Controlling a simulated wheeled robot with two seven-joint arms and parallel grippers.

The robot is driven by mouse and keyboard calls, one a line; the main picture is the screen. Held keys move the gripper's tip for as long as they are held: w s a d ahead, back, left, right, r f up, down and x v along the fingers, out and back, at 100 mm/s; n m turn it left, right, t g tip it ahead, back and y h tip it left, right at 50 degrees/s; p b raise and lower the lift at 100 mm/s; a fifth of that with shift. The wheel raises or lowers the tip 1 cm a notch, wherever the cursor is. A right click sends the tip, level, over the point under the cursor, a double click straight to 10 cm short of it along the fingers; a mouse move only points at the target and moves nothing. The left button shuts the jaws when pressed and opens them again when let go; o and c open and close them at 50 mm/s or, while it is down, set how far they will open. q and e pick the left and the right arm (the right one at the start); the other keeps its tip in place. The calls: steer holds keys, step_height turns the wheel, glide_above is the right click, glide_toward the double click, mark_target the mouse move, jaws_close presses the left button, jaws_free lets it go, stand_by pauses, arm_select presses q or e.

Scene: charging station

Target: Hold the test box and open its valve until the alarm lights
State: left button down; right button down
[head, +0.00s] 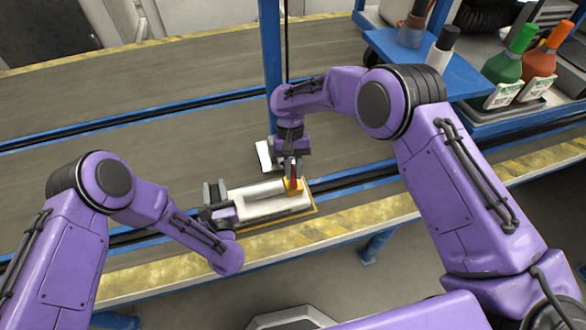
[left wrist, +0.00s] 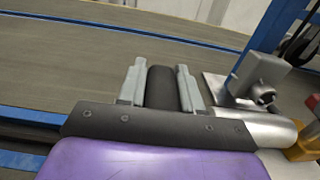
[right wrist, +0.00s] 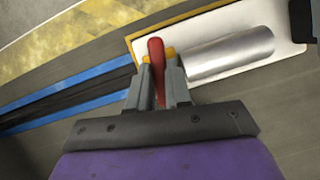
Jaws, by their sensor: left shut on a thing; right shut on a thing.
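The test box is a white plate (head: 265,214) with a silver cylinder (right wrist: 232,52) and a yellow valve body (head: 291,186) at its right end. A red valve lever (right wrist: 157,62) stands up from the valve. My right gripper (head: 293,172) comes down from above and is shut on the red lever; the right wrist view shows the lever between its fingers. My left gripper (head: 214,193), at the left end of the box, is shut on a black round grip (left wrist: 160,88). I cannot make out a lit alarm lamp in any view.
A grey fitting with a round opening (left wrist: 262,92) stands behind the cylinder. A blue post (head: 271,70) rises behind the box. Bottles (head: 507,62) stand on a shelf at the upper right. The grey belt (head: 120,95) to the left is clear.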

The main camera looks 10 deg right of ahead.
steer(key=c, duration=1)
jaws_free()
steer(key=shift+c, duration=0.2)
steer(key=v, duration=0.7)
steer(key=shift+w+r, duration=0.1)
steer(key=shift+r, duration=0.15)
